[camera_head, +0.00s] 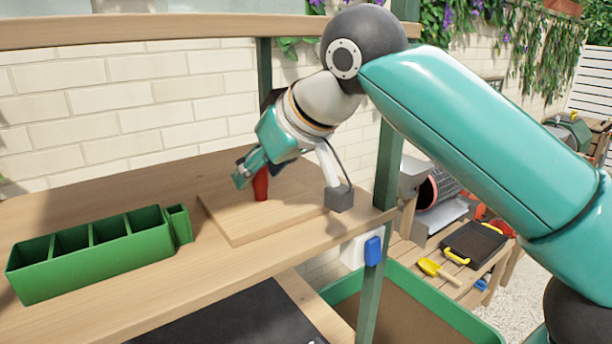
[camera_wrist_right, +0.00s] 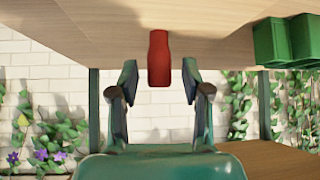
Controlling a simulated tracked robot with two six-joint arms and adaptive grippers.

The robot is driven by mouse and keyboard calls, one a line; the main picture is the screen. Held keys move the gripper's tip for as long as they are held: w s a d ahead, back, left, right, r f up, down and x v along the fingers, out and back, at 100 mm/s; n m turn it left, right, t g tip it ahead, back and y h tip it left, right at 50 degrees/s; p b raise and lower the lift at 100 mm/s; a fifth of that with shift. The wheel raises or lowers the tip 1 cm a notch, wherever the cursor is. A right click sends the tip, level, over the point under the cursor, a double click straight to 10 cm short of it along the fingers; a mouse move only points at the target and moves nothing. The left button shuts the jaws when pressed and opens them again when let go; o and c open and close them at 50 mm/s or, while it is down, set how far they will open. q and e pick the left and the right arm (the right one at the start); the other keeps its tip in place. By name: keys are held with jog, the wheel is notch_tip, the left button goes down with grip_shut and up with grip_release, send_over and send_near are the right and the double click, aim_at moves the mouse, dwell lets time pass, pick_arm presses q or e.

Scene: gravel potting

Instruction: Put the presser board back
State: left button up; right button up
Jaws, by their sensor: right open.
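The presser board (camera_head: 233,222) is a flat light-wood board lying on the wooden shelf, near its right end. Its upright red handle (camera_head: 261,185) stands on it, partly hidden by my gripper. My right gripper (camera_head: 252,166) is open and empty at the handle. In the right wrist view the red handle (camera_wrist_right: 159,58) is in line with the gap between the two fingertips (camera_wrist_right: 159,75), with space on both sides. My left gripper is not in view.
A green divided bin (camera_head: 90,258) stands on the shelf left of the board. A green post (camera_head: 388,165) rises at the shelf's right end. Below right, a lower table holds a black tray (camera_head: 473,246) and a yellow scoop (camera_head: 437,270).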

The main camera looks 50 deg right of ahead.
jog(key=v, duration=0.5)
jog(key=shift+r+p, duration=0.15)
jog(key=shift+p, duration=0.25)
jog(key=s+a+p, duration=0.1)
jog(key=s, duration=1)
jog(key=shift+s+a+f, duration=0.25)
jog(key=shift+a+f, duration=0.1)
